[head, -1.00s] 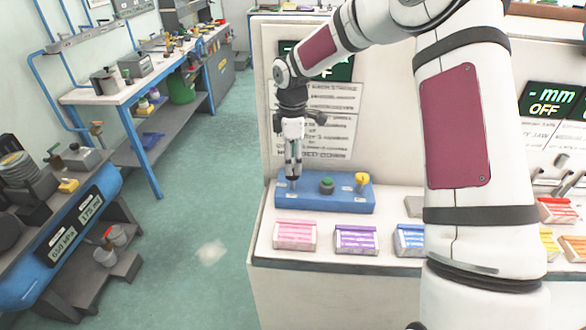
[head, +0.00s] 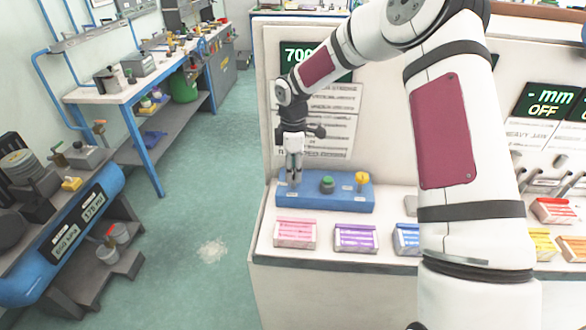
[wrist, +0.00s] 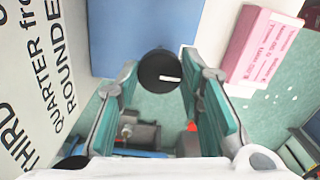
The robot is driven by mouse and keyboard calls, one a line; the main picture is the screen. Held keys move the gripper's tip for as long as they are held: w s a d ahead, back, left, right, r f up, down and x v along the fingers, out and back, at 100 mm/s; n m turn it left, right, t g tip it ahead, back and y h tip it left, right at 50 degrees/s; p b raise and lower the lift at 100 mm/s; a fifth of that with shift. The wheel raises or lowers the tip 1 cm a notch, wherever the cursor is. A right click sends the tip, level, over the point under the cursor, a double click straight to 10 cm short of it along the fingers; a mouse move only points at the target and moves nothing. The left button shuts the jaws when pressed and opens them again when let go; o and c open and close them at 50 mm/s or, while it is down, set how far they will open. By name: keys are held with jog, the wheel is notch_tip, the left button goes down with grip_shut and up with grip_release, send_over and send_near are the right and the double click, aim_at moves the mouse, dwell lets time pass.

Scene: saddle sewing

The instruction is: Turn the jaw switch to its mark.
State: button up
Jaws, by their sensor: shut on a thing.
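A black round switch knob (wrist: 160,72) with a white pointer line shows in the wrist view at the edge of the blue control box (wrist: 128,28). The line points right, nearly level in that view. My gripper (wrist: 163,84) has its two fingers on either side of the knob, shut on it. In the head view, my gripper (head: 293,182) points down at the left end of the blue box (head: 335,205) and hides the knob there. I cannot make out the mark.
A green button (head: 327,184) and a yellow knob (head: 361,178) sit on the same box, to the right. Pink (head: 295,234), purple (head: 355,238) and blue (head: 407,238) packs lie in front. A printed panel (head: 332,120) stands close behind my gripper.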

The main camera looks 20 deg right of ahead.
jog(key=shift+m, duration=0.3)
jog(key=m+b, duration=0.1)
jog(key=m, duration=0.2)
jog(key=m+b, duration=0.1)
jog(key=m, duration=0.4)
jog(key=shift+w, duration=0.1)
jog(key=m+b, duration=0.1)
jog(key=m, duration=0.3)
jog(key=shift+m, duration=0.3)
jog(key=shift+m+b, duration=0.65)
jog(key=shift+m, duration=1.25)
jog(key=o, duration=1.2)
